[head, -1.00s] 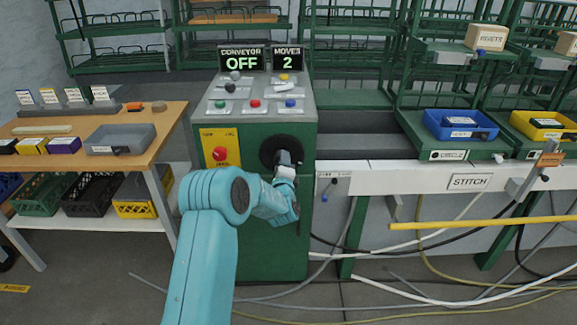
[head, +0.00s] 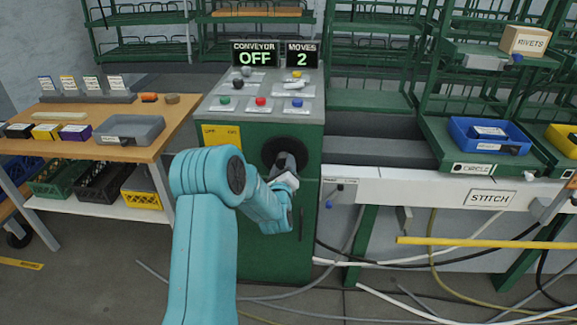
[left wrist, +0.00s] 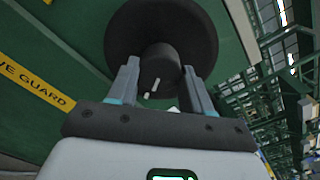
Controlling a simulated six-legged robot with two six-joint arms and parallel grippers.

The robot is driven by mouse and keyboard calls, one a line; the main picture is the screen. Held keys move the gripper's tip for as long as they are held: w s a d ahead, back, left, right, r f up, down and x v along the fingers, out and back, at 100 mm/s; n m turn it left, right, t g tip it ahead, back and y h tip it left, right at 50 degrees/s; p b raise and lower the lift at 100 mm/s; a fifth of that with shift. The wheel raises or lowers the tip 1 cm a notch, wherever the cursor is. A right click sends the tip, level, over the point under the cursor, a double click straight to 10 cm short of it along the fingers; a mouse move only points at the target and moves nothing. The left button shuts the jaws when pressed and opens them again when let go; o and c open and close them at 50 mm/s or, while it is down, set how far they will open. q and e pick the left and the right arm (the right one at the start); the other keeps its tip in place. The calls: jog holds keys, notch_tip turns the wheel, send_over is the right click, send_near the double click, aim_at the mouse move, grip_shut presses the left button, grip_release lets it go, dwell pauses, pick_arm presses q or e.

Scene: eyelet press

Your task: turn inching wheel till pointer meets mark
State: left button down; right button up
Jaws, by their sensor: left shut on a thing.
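The black inching wheel (head: 283,150) is on the front of the green press cabinet (head: 280,255), below its sloped button panel. In the left wrist view the wheel (left wrist: 160,25) is a dark round disc with a narrower hub (left wrist: 160,68). My left gripper (head: 286,163) reaches it from the front. In the left wrist view its two fingers (left wrist: 160,80) stand on either side of the hub, shut on it. Small pale marks (left wrist: 152,88) show on the hub; I cannot tell whether they are the pointer or mark. My right gripper is out of view.
Signs above the panel (head: 262,100) read CONVEYOR OFF (head: 255,53) and MOVES 2 (head: 301,54). A wooden bench (head: 150,150) with a grey tray (head: 128,130) stands left. A yellow bar (head: 480,242) and cables lie right. Blue bin (head: 488,134) sits far right.

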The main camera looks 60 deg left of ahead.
pick_arm(q)
jog(key=shift+r, duration=0.1)
dwell(0.4)
jog(key=shift+c, duration=2.4)
grip_release()
